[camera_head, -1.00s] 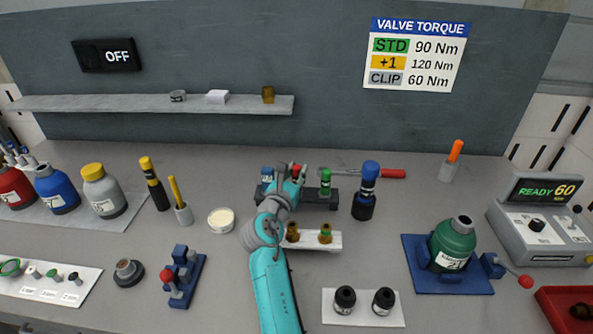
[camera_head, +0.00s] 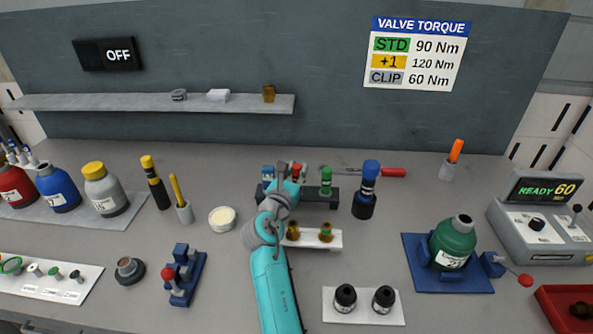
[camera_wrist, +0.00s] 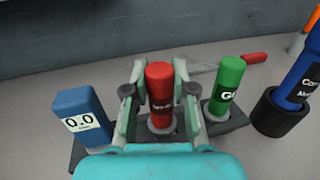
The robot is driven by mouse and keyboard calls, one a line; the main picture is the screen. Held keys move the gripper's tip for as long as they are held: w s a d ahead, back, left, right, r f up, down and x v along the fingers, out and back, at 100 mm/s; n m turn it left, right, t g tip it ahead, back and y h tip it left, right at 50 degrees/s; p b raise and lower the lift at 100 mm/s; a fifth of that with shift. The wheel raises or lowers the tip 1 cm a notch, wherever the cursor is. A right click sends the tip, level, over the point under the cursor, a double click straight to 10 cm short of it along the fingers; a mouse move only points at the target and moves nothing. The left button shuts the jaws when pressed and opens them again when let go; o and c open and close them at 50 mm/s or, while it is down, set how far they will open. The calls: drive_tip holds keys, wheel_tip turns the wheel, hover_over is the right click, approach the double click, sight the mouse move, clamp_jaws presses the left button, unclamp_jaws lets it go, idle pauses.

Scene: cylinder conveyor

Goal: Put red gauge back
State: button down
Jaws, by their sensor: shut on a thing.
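The red gauge (camera_wrist: 160,88) stands upright between the fingers of my gripper (camera_wrist: 158,105) in the wrist view. My gripper is shut on it. The gauge is at the middle of a dark gauge rack (camera_head: 318,204), between a blue box reading 0.0 (camera_wrist: 82,118) and a green gauge (camera_wrist: 226,88). Its foot is at the rack's surface; whether it is fully seated I cannot tell. In the head view only the top of the red gauge (camera_head: 297,168) shows beside my wrist. The green gauge (camera_head: 326,181) stands upright in the rack to the right.
A blue cylinder in a black holder (camera_head: 366,190) stands right of the rack. A red-handled screwdriver (camera_head: 392,173) lies behind it. A white block with brass fittings (camera_head: 325,240) sits in front. A white tin (camera_head: 222,219) is to the left.

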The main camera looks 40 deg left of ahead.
drive_tip(key=shift+d+f, duration=0.15)
drive_tip(key=shift+f, duration=0.35)
drive_tip(key=shift+r, duration=1.3)
drive_tip(key=shift+f, duration=1)
drive_tip(key=shift+s+f, duration=0.1)
drive_tip(key=shift+f, duration=0.45)
drive_tip(key=shift+r, duration=1.6)
